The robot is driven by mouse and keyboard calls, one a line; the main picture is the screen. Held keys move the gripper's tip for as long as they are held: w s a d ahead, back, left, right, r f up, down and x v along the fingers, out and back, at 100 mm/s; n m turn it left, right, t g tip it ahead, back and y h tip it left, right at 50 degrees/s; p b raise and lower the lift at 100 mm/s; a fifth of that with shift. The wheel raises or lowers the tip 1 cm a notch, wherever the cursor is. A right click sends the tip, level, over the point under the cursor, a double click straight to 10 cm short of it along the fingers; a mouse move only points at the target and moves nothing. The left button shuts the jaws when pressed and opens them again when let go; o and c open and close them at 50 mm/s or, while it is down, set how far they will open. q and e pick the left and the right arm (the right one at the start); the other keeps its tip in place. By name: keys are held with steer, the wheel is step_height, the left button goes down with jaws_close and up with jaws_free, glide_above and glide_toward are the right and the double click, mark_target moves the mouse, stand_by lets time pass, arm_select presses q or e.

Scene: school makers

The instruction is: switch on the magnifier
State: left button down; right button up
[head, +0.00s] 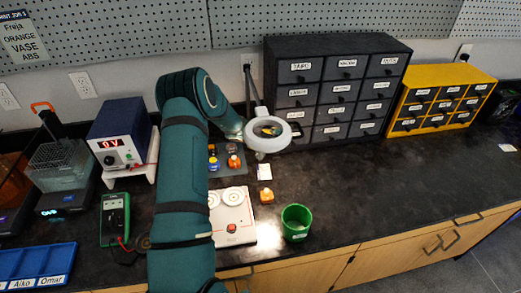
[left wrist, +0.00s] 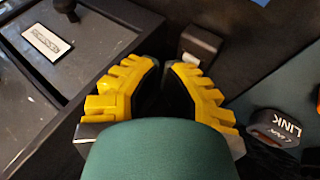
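The magnifier (head: 268,134) has a pale ring head around a lens, on a dark jointed arm (head: 252,85) in front of the drawer cabinet. Its ring looks plain grey-white, with no clear glow. My left arm reaches up across the bench in the head view, and its far end is just left of the ring; its fingers cannot be made out there. In the left wrist view my left gripper (left wrist: 164,72) shows yellow ridged fingers with tips almost meeting and nothing visible between them. A small dark block (left wrist: 200,45) lies just beyond the tips. My right gripper is not in view.
A dark drawer cabinet (head: 335,88) and a yellow one (head: 440,100) stand at the back. A power supply (head: 120,138), a multimeter (head: 115,218), a white plate with a red button (head: 233,218) and a green cup (head: 296,222) surround the arm.

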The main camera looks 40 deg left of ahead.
arm_select(q)
steer(key=shift+r, duration=0.15)
steer(key=shift+w+a+r, duration=0.1)
steer(key=shift+r, duration=0.45)
steer(key=shift+p, duration=0.3)
steer(key=shift+w+a+r+p, duration=0.1)
steer(key=shift+r+p, duration=0.75)
steer(key=shift+r, duration=0.45)
steer(key=shift+w+a+r+p, duration=0.1)
steer(key=shift+r+p, duration=0.7)
steer(key=shift+r, duration=0.45)
